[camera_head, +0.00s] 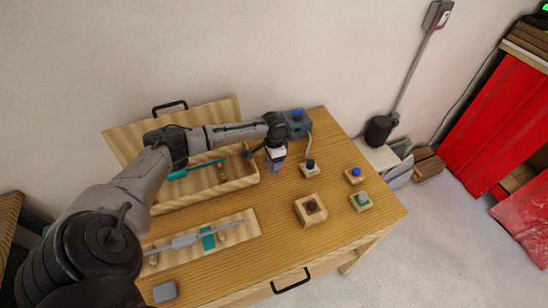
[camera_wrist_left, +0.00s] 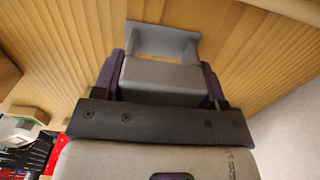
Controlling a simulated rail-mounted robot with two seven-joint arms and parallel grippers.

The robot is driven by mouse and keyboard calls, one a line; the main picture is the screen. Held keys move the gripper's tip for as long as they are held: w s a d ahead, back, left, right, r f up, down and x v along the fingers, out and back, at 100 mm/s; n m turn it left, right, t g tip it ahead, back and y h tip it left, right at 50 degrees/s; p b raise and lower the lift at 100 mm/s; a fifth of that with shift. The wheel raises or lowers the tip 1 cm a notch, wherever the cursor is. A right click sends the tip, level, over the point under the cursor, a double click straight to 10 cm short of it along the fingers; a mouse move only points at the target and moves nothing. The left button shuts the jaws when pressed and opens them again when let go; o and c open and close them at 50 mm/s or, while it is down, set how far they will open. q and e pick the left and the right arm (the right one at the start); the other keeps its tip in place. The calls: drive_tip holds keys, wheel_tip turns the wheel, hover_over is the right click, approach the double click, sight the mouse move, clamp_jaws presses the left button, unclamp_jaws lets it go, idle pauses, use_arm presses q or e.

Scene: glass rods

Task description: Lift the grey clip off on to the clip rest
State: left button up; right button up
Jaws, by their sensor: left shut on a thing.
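My left gripper (camera_head: 277,163) is beside the right end of the open wooden case, over the table. In the left wrist view its purple fingers are shut on the grey clip (camera_wrist_left: 163,74), a block with a bracket-like frame at its far end. Bare wood lies behind the clip; whether it touches the wood is unclear. In the head view the clip is largely hidden by the gripper. I cannot tell for certain which thing is the clip rest; a small grey pad (camera_head: 165,292) lies at the table's front left. My right gripper is not in view.
The open wooden case (camera_head: 206,197) holds a teal piece (camera_head: 195,169). A board (camera_head: 247,226) in front bears a long rod with grey and teal parts. Wooden blocks (camera_head: 310,208), two with blue and green tops, stand to the right. A grey-blue device (camera_head: 297,123) stands behind.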

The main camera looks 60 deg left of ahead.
use_arm(q)
drive_tip(key=o, duration=0.9)
drive_tip(key=shift+o, duration=0.5)
drive_tip(key=shift+r, duration=0.1)
wheel_tip(320, 180, up, 14)
drive_tip(key=shift+a, duration=0.1)
